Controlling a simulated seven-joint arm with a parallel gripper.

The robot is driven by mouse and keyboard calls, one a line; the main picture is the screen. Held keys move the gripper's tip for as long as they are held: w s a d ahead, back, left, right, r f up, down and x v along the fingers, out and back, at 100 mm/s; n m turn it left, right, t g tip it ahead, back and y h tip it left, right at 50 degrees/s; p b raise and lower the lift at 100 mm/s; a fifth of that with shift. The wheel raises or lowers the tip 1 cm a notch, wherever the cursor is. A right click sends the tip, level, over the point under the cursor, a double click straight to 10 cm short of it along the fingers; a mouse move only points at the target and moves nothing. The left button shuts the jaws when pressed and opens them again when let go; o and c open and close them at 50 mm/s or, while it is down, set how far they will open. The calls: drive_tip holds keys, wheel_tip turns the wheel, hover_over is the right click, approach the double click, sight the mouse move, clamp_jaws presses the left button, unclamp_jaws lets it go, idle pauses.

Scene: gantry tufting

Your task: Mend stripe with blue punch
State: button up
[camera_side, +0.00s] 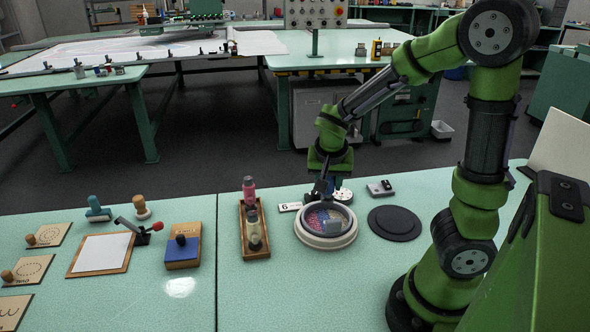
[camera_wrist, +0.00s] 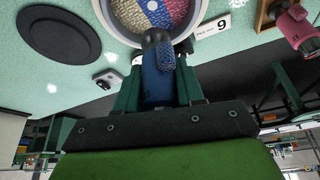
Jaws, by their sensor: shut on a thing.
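My gripper (camera_side: 322,188) is shut on the blue punch (camera_wrist: 158,80), which is upright between the two fingers in the wrist view. The punch's dark tip end is over the near edge of a round hoop (camera_side: 325,241) with a pale rim. The hoop's face (camera_wrist: 152,12) carries cream, blue and pink stripes in the wrist view. Whether the tip touches the face cannot be told. In the side view the gripper stands at the hoop's back edge and hides part of it.
A numbered card (camera_side: 290,206) lies left of the hoop. A black disc (camera_side: 394,223) and small grey device (camera_side: 381,188) are right. Stamps and a framed white board (camera_side: 101,252) stand left.

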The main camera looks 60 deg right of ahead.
sight(328, 197)
drive_tip(key=shift+f, duration=3)
drive_tip(key=shift+f, duration=0.6)
drive_tip(key=shift+r, duration=3.6)
drive_tip(key=shift+a, duration=0.1)
